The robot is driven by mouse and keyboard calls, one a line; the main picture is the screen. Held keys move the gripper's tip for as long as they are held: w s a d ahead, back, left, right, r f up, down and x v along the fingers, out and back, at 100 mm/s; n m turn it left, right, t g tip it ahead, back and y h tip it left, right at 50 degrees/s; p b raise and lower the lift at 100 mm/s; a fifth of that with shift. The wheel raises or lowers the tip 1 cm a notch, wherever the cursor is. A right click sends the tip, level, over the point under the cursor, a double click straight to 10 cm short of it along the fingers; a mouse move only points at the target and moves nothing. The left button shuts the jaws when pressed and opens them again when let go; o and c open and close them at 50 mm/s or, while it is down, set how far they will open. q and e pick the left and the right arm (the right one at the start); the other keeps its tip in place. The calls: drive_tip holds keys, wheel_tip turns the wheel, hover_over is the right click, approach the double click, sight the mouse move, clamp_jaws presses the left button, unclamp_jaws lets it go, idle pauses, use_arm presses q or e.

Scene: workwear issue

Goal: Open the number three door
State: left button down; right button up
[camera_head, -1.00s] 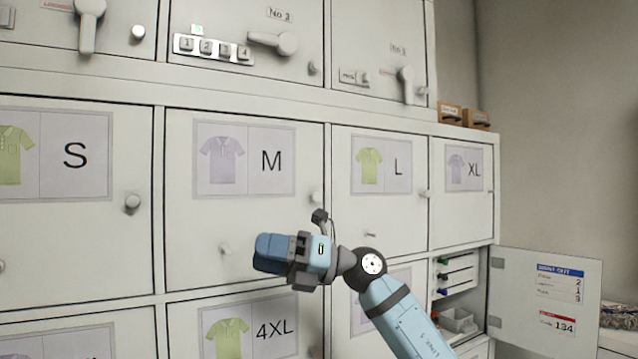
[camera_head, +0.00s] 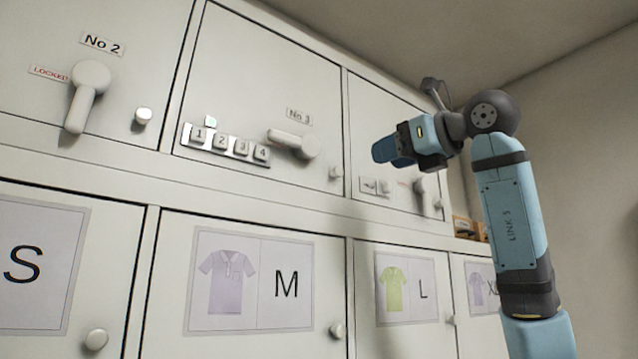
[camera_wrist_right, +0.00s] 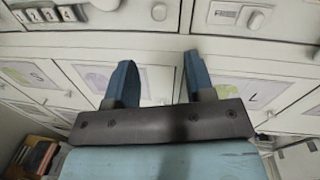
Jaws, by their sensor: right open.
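The number three door (camera_head: 265,85) is a white upper locker door, shut, with a "No 3" label (camera_head: 299,115). Its grey lever handle (camera_head: 293,143) lies roughly level, pointing left. To its left is a keypad (camera_head: 226,145) with buttons 1 to 4 and a small pale-green square above it. A round knob (camera_head: 336,173) sits at the door's lower right. My right gripper (camera_head: 382,151) is open and empty, right of this door. In the right wrist view its two blue fingers (camera_wrist_right: 157,82) are apart, with the keypad (camera_wrist_right: 45,14) at the upper left. My left gripper is out of view.
The No 2 door (camera_head: 90,75) at left has a hanging lever (camera_head: 84,98) and a "LOCKED" tag. Another upper door on the right has a hanging lever (camera_head: 420,193), partly behind my right arm. Shirt-size doors marked S, M and L (camera_head: 405,290) run below.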

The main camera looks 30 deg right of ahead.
sight(340, 171)
drive_tip(key=p+x, duration=0.1)
drive_tip(key=x, duration=0.2)
drive_tip(key=p+x, duration=0.1)
drive_tip(key=x, duration=0.2)
drive_tip(key=p+x, duration=0.1)
drive_tip(key=x, duration=0.2)
drive_tip(key=shift+w+a+r, duration=0.1)
drive_tip(key=shift+w+r, duration=0.05)
drive_tip(key=shift+r, duration=0.1)
drive_tip(key=shift+w+a+r+p, duration=0.15)
drive_tip(key=shift+w+p, duration=0.25)
drive_tip(key=shift+w, duration=0.25)
drive_tip(key=shift+w+a, duration=0.1)
drive_tip(key=shift+w, duration=0.5)
drive_tip(key=shift+s, duration=0.15)
drive_tip(key=c, duration=0.3)
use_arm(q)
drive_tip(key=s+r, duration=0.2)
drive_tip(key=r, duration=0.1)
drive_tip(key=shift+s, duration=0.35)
use_arm(e)
clamp_jaws()
